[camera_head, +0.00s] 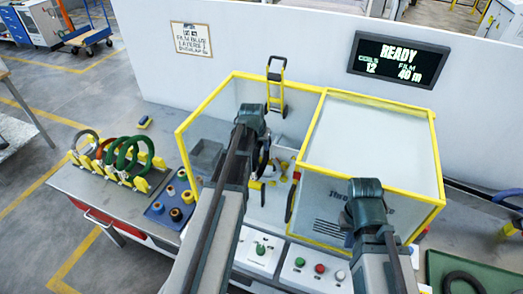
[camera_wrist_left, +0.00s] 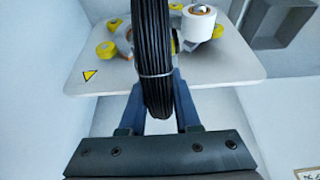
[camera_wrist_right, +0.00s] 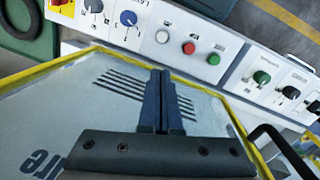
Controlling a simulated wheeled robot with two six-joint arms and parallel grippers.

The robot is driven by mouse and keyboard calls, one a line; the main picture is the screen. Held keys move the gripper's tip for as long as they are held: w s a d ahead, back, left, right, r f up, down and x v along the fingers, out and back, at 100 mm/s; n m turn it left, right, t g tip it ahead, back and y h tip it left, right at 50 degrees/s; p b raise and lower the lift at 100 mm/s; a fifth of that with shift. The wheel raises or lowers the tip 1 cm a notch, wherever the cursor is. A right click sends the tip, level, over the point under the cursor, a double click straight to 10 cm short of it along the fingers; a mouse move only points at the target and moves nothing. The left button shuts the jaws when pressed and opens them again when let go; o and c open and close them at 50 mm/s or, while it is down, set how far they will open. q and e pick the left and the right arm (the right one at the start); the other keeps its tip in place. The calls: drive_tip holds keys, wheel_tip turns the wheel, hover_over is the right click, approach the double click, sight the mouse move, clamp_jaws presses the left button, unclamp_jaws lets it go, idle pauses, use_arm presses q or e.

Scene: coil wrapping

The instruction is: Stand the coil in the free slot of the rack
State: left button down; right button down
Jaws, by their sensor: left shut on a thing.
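The black coil (camera_wrist_left: 152,45) is upright in my left gripper (camera_wrist_left: 158,100), with a thin pale band around its strands. In the head view the coil (camera_head: 264,156) is partly hidden by my left arm, inside the yellow-framed machine. My left gripper is shut on its near edge. The rack (camera_head: 125,181) with yellow posts stands on the bench at left and holds dark, red and green coils. I cannot make out which slot is free. My right gripper (camera_wrist_right: 160,75) is shut and empty above the machine's clear cover; in the head view it is at the right (camera_head: 350,236).
A white plate (camera_wrist_left: 225,73) with yellow knobs and a white roll (camera_wrist_left: 198,22) lies beyond the coil. The yellow frame (camera_head: 208,100) stands between machine and rack. A blue tray (camera_head: 157,211) with spools sits between them. A sign (camera_head: 398,60) reads READY.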

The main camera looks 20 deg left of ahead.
use_arm(q)
drive_tip(key=shift+r, duration=0.15)
use_arm(e)
drive_tip(key=shift+r, duration=0.2)
